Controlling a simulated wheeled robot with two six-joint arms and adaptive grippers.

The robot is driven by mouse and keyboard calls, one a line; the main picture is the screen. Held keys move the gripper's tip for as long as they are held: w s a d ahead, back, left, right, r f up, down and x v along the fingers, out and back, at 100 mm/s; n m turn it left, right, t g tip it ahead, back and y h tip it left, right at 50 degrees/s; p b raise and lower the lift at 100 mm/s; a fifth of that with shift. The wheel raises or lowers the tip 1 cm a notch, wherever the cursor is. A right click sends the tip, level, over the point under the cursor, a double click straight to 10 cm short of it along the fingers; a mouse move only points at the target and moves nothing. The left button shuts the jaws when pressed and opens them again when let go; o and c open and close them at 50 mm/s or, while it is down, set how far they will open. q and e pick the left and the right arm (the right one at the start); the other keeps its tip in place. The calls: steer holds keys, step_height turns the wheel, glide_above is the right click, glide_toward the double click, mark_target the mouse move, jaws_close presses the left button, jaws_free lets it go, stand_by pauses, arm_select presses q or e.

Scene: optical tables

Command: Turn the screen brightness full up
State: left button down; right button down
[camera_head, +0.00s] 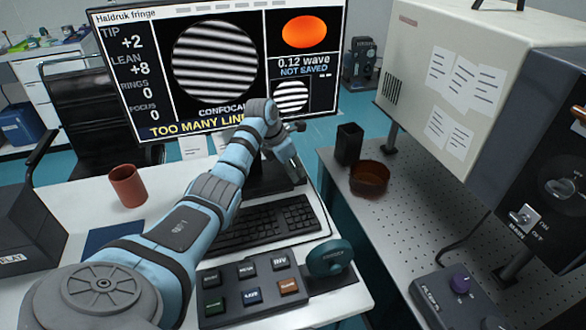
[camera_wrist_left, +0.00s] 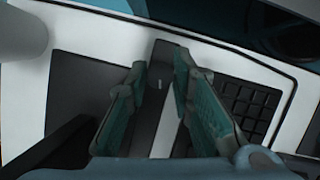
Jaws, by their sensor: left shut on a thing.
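The screen (camera_head: 300,60) is lit at the back of the white desk, with striped circles, an orange oval and the words "TOO MANY LINES", partly covered by my left arm. My left gripper (camera_head: 291,166) points down in front of the screen's lower right part, near its dark stand. Whether this is the brightness control cannot be read. My right gripper is not seen.
A black keyboard (camera_head: 262,223) lies just in front of the gripper. A button box (camera_head: 250,287) and a green knob unit (camera_head: 329,262) sit nearer. A reddish cup (camera_head: 127,186) stands left. The perforated optical table (camera_head: 420,205) is right.

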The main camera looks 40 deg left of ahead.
arm_select(q)
steer(key=c, duration=1.4)
jaws_free()
steer(key=v, duration=1.2)
steer(key=shift+a, duration=0.1)
